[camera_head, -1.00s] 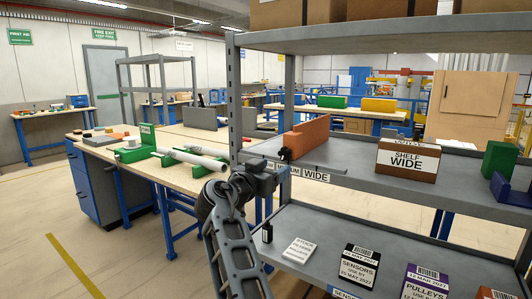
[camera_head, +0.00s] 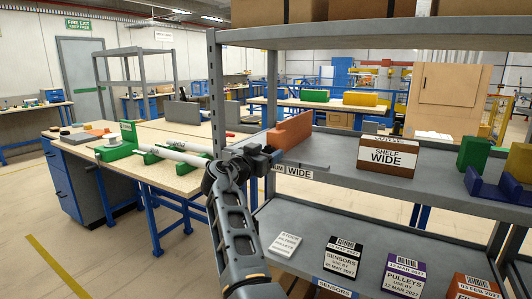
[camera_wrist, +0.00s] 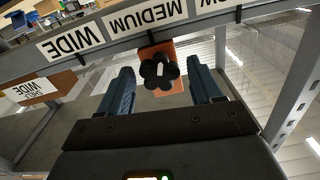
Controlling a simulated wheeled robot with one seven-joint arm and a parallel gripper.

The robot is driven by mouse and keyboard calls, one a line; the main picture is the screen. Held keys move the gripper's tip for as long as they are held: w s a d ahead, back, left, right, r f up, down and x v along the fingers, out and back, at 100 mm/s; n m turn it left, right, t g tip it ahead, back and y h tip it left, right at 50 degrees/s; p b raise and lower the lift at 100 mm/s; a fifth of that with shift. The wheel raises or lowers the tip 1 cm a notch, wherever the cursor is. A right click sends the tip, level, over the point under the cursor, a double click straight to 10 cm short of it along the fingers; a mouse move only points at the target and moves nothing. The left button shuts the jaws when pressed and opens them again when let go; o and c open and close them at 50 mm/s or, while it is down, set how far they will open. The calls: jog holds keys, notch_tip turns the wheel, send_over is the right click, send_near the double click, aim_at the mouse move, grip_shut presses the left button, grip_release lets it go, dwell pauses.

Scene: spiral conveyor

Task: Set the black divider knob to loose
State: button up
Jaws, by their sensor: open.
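The black divider knob (camera_wrist: 160,77) has a lobed rim and a small white mark at its centre. It sits in front of the orange divider (camera_wrist: 172,52), just past the shelf edge strip in the wrist view. In the head view the orange divider (camera_head: 291,131) stands on the upper shelf, and my gripper hides the knob. My gripper (camera_wrist: 160,68) is open, with one blue finger on each side of the knob and gaps showing between. In the head view my gripper (camera_head: 268,160) is at the shelf's front edge, by the divider.
The shelf edge strip (camera_wrist: 110,32) carries WIDE, MEDIUM and a partly seen label. A SHELF WIDE box (camera_head: 387,157) and green and blue blocks stand to the right. Labelled boxes lie on the lower shelf (camera_head: 280,213). A grey upright (camera_head: 216,90) stands left of my gripper.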

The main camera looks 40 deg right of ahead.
jog(key=c, duration=1.1)
jog(key=shift+o, duration=0.2)
